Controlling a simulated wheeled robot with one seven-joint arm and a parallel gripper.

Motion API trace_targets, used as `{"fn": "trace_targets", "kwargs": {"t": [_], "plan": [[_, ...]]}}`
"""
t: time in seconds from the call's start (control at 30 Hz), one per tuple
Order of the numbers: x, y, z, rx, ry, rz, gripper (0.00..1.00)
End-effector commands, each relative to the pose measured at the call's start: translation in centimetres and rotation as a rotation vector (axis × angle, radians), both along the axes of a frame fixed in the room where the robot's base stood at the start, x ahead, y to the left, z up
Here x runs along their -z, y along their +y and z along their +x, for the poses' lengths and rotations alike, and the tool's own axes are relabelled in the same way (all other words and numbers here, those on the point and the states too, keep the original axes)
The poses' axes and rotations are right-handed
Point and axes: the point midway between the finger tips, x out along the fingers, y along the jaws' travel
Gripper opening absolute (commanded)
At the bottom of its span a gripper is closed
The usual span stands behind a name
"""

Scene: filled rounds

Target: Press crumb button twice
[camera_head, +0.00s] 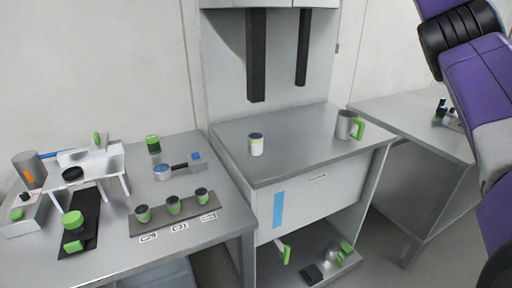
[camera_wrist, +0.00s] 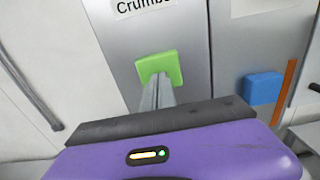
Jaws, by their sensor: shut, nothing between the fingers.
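The crumb button (camera_wrist: 172,62) is a bright green square block on a grey panel in the wrist view. A white label reading "Crumbs" (camera_wrist: 142,6) is just above it, partly cut off by the frame. My gripper (camera_wrist: 160,80) is shut and empty, its fingertips at the lower left part of the button. I cannot tell whether they touch it or stop just short. The head view shows no part of my gripper, and I cannot make out the crumb button there.
A blue block (camera_wrist: 262,88) sits right of the button, beside an orange strip (camera_wrist: 285,92). In the head view, a metal counter (camera_head: 300,165) bears a white cup (camera_head: 256,145) and a green-handled mug (camera_head: 345,125). A left table (camera_head: 215,235) holds several cups and small devices.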

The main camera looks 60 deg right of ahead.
Motion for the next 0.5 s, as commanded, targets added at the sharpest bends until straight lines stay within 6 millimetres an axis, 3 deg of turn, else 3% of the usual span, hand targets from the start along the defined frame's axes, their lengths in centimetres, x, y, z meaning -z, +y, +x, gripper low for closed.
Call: {"fn": "trace_targets", "kwargs": {"t": [0.5], "plan": [[-0.2, -0.7, 1.2, 0.000, -0.001, 0.001, 0.00]]}}
